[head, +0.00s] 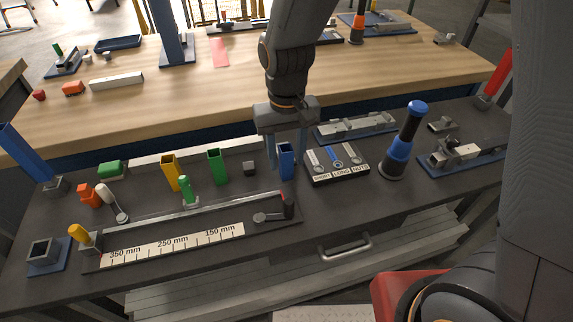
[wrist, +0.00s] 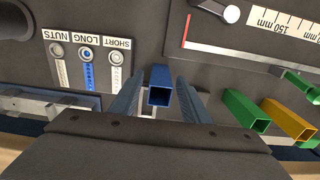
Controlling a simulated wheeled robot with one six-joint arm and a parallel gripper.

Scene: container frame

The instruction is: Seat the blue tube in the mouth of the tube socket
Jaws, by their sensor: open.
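The blue tube (head: 287,163) is a short square tube standing upright on the dark bench top. In the wrist view the blue tube (wrist: 159,88) shows its open square end between my two fingers. My gripper (head: 286,158) is open, pointing down, with a finger on either side of the tube; narrow gaps seem to show, and contact is hard to tell. A grey square socket with an open, dark mouth on a blue plate (head: 40,254), which looks like the tube socket, is at the front left of the bench, well away from my gripper. Its mouth looks empty.
A green tube (head: 217,167) and yellow tube (head: 171,173) stand left of the blue one. A ruler rail (head: 170,245) with a red-marked end block lies in front. A labelled tray (head: 337,166) and blue-topped post (head: 404,145) stand right.

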